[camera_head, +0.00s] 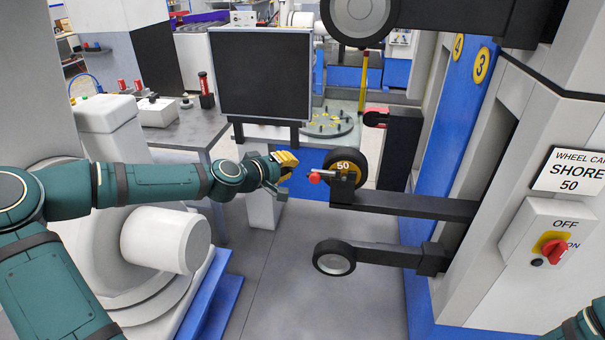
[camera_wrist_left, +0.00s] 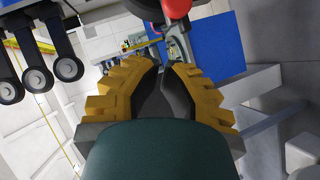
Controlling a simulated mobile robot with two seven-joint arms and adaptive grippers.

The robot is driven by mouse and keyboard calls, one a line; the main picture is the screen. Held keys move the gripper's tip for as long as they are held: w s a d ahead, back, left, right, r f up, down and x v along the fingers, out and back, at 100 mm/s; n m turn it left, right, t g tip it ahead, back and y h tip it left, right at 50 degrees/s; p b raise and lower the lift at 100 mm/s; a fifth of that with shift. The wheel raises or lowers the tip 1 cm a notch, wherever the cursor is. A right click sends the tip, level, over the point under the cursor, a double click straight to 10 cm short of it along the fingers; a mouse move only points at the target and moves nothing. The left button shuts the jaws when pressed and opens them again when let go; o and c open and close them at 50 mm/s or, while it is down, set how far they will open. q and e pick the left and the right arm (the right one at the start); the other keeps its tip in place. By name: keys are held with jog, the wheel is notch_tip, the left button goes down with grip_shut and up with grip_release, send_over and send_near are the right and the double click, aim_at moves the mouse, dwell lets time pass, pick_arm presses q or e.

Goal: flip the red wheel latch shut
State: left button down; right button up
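The red-knobbed latch (camera_head: 316,177) sticks out to the left of the black wheel marked 50 (camera_head: 346,165), on a dark bracket. A red rounded part (camera_wrist_left: 176,7) also shows at the top of the left wrist view, partly cut off, with a grey stem below it. My left gripper (camera_head: 290,161), with yellow ridged fingers, is just left of the knob and slightly above it, apparently apart from it. In the left wrist view its fingers (camera_wrist_left: 166,72) are close together with nothing seen held between them. My right gripper is out of view.
Dark arms with wheels stand above and below the latch, including a lower wheel (camera_head: 334,258). A grey cabinet at the right carries a red switch (camera_head: 554,251). A black monitor (camera_head: 262,75) stands behind my gripper. The floor (camera_head: 300,290) below is clear.

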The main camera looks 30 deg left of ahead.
aim_at(321, 173)
pick_arm(q)
jog(key=shift+w+d+f, duration=0.3)
jog(key=shift+d, duration=0.25)
jog(key=shift+w+d+f, duration=0.35)
jog(key=shift+d, duration=0.2)
jog(key=shift+w+d+f, duration=0.3)
jog(key=shift+d, duration=0.25)
jog(key=shift+w+d+b, duration=0.25)
jog(key=shift+d, duration=0.55)
jog(key=shift+w+d+b, duration=0.2)
jog(key=shift+d, duration=0.6)
jog(key=shift+w+d+b, duration=0.25)
jog(key=shift+d, duration=0.55)
jog(key=shift+a, duration=0.1)
